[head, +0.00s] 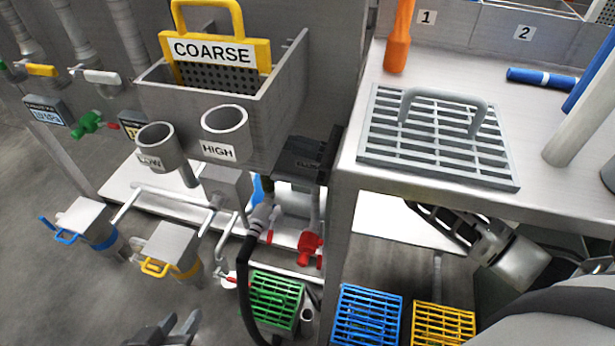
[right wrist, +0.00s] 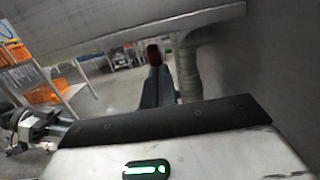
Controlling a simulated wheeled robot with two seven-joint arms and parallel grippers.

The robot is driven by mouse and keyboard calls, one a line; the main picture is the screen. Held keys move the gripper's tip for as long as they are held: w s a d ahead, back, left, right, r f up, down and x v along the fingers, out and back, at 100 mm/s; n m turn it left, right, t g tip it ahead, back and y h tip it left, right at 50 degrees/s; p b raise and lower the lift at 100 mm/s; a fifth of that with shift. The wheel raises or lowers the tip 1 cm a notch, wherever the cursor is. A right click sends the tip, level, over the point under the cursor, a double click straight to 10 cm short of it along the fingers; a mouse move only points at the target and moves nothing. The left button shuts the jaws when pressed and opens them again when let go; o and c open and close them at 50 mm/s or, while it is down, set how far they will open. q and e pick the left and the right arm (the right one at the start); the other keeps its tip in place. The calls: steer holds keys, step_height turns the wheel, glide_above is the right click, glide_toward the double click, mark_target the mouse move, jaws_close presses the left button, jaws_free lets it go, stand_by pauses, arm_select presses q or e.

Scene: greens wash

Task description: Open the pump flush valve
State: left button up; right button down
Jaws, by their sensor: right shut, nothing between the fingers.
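Several valves sit under the sink and beside the bench in the head view, and no label I can read names the pump flush valve. A red valve (head: 310,248) hangs low by the bench leg, left of my right arm. A red-handled valve (head: 270,232) is on the pipe to its left. A small red-tipped lever (head: 230,281) is lower left. My right gripper (head: 424,219) is under the bench, shut and empty. In the right wrist view its fingers (right wrist: 158,85) point at a small dark red thing (right wrist: 153,54) just beyond the tips. My left gripper (head: 178,326) is open at the bottom edge.
The steel bench (head: 350,150) overhangs my right arm, its front leg (head: 340,225) standing left of the gripper. Green (head: 275,300), blue (head: 366,314) and yellow (head: 443,324) crates stand below. A black hose (head: 245,280) hangs left of the green crate.

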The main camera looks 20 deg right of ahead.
steer(key=shift+w+a+r, duration=0.2)
steer(key=shift+a+r, duration=0.05)
steer(key=shift+r, duration=0.15)
stand_by(0.4)
